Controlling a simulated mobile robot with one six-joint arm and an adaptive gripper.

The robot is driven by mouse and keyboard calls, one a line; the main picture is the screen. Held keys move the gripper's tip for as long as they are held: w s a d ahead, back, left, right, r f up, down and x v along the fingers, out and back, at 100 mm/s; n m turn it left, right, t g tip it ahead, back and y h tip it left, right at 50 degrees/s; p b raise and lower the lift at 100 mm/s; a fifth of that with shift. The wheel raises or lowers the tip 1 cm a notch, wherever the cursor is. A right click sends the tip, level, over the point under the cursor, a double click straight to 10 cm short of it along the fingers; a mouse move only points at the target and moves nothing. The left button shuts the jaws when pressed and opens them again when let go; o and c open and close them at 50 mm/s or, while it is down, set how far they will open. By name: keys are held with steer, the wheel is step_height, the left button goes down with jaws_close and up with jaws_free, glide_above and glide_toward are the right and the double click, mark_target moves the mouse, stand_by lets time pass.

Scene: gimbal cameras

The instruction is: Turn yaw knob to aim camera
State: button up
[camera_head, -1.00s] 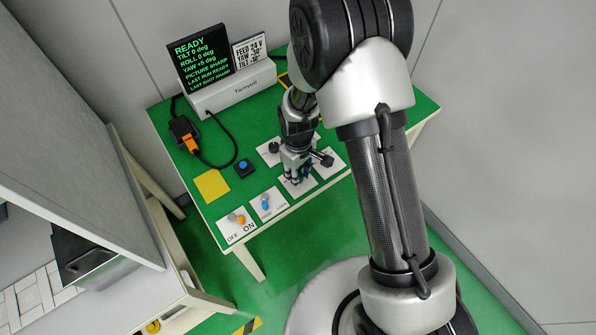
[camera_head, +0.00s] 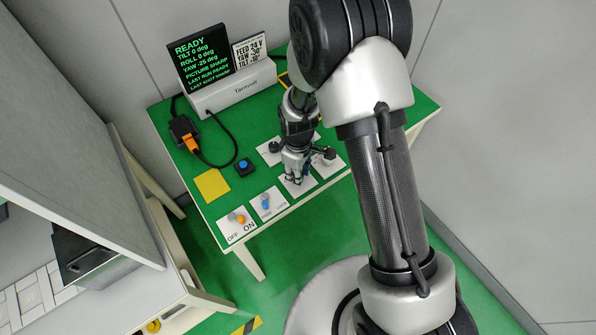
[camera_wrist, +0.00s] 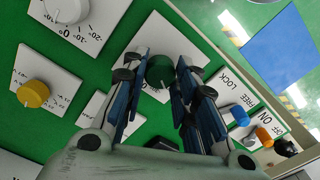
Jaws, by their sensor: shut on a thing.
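My gripper (camera_head: 296,178) points down at a white panel plate on the green table (camera_head: 222,207). In the wrist view my gripper (camera_wrist: 160,76) has its fingers on both sides of a dark green round knob (camera_wrist: 159,70), shut on it. The knob's plate carries a scale mostly hidden by the fingers; in the head view the knob is hidden. The screen (camera_head: 202,62) reads READY, tilt 0 deg, roll 0 deg, yaw -25 deg, picture sharp. The card (camera_head: 249,52) beside it reads feed 24 V, yaw -30°, tilt -10°.
A white knob (camera_wrist: 66,9) with a degree scale and a yellow knob (camera_wrist: 33,93) stand on neighbouring plates. A blue lever (camera_wrist: 239,114) sits by FREE and LOCK labels, with an orange one (camera_wrist: 264,136) by ON. A blue button (camera_head: 243,165) and yellow square (camera_head: 211,184) lie left.

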steer(key=o, duration=1.1)
step_height(320, 180, up, 12)
steer(key=shift+r, duration=0.1)
steer(key=s+d+r+m+t, duration=0.1)
steer(key=s+d+r+m, duration=0.25)
steer(key=r, duration=0.45)
steer(key=s+d+r+m+t, duration=0.1)
steer(key=s+d+r+m, duration=0.25)
steer(key=r, duration=0.55)
steer(key=s+d+r+m+t, duration=0.1)
steer(key=s+d, duration=0.1)
steer(key=s, duration=0.2)
steer(key=s+d+r+m, duration=0.2)
steer(key=s, duration=0.2)
steer(key=s+d+r+m+t, duration=0.1)
steer(key=s+d+r+m, duration=0.1)
steer(key=s, duration=0.3)
steer(key=shift+r+t, duration=0.1)
steer(key=shift+t, duration=0.2)
